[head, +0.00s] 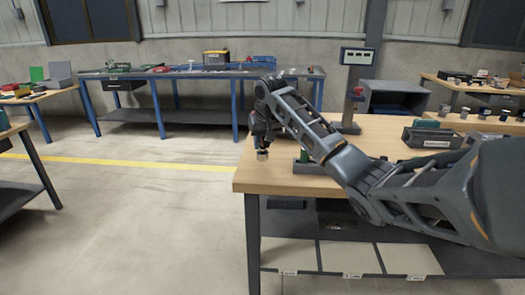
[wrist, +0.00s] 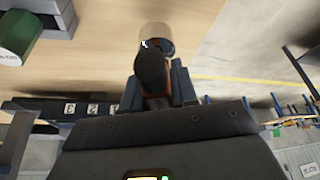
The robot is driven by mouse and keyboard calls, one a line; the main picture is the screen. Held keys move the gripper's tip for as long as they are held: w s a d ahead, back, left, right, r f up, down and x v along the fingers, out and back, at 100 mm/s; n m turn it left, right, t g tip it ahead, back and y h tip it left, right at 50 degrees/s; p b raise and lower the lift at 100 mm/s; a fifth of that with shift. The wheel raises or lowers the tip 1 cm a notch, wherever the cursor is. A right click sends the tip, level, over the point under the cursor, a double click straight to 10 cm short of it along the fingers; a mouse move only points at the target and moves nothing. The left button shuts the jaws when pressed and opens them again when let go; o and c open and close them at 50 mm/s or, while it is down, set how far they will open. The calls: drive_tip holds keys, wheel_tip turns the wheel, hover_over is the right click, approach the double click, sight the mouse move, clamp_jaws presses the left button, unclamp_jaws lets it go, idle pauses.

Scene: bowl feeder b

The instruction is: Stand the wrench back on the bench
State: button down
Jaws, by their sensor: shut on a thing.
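The wrench (wrist: 152,70) has a dark rounded body, some orange, and a pale cylindrical end. My gripper (wrist: 156,88) is shut on it. In the head view, my gripper (head: 262,128) is above the near left part of the wooden bench (head: 272,183). The wrench's pale metallic end (head: 262,154) points down beneath it. I cannot tell whether that end touches the bench top. In the wrist view, the bench (wrist: 95,42) is behind the wrench, with its edge close by. My gripper hides much of the wrench.
A green cylinder (wrist: 18,28) sits in a dark holder beside the wrench, also visible in the head view (head: 303,156). A grey bin (head: 432,138) and a post with a display (head: 356,57) stand farther right. Open floor (head: 130,220) lies left of the bench.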

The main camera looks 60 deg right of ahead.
sight(262, 152)
drive_tip(key=shift+f, duration=1.8)
drive_tip(key=c, duration=0.9)
unclamp_jaws()
drive_tip(key=shift+f, duration=0.1)
drive_tip(key=v, duration=1.2)
